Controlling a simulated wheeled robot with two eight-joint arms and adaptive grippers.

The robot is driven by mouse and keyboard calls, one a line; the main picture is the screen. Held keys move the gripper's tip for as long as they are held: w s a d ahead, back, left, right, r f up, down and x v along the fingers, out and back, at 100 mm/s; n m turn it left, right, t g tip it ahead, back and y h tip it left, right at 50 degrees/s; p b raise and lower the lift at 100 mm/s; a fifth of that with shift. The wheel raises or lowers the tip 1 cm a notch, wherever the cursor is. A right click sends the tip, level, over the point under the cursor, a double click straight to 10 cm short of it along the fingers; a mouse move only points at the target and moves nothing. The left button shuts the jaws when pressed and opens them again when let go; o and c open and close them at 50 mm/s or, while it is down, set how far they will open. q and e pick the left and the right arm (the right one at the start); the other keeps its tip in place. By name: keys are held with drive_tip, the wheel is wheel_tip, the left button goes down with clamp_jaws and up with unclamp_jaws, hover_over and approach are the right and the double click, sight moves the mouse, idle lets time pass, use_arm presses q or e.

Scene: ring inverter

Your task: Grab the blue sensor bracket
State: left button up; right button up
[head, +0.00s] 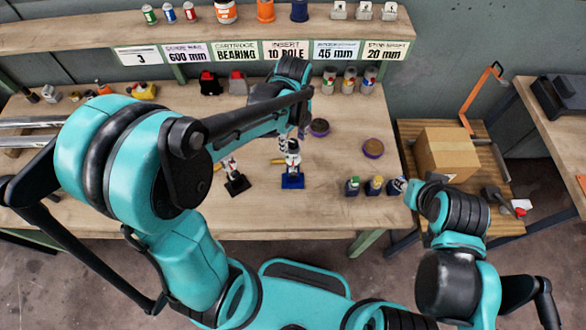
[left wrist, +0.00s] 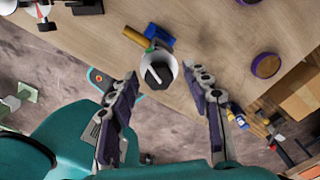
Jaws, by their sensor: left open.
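The blue sensor bracket (head: 292,181) stands on the wooden workbench, with a white and black upper part and a yellow piece at its side. In the left wrist view its blue base (left wrist: 160,38) shows behind a round white top with a black face. A similar bracket with a black base (head: 236,184) stands to its left. My left gripper (left wrist: 167,78) is open, with one finger on each side of the white top in that view. Whether they touch it I cannot tell. In the head view my left arm hides most of this gripper.
Two purple-rimmed round pots (head: 373,148) (head: 320,127) stand right of the bracket. Several small bottles (head: 375,186) line the bench's front right edge. A labelled shelf (head: 130,35) runs along the back. A cardboard box (head: 445,153) sits on a pallet at right.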

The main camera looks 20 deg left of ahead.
sight(293, 166)
use_arm(q)
wheel_tip(293, 166, down, 8)
drive_tip(key=b, duration=0.2)
drive_tip(key=shift+r, duration=0.15)
clamp_jaws()
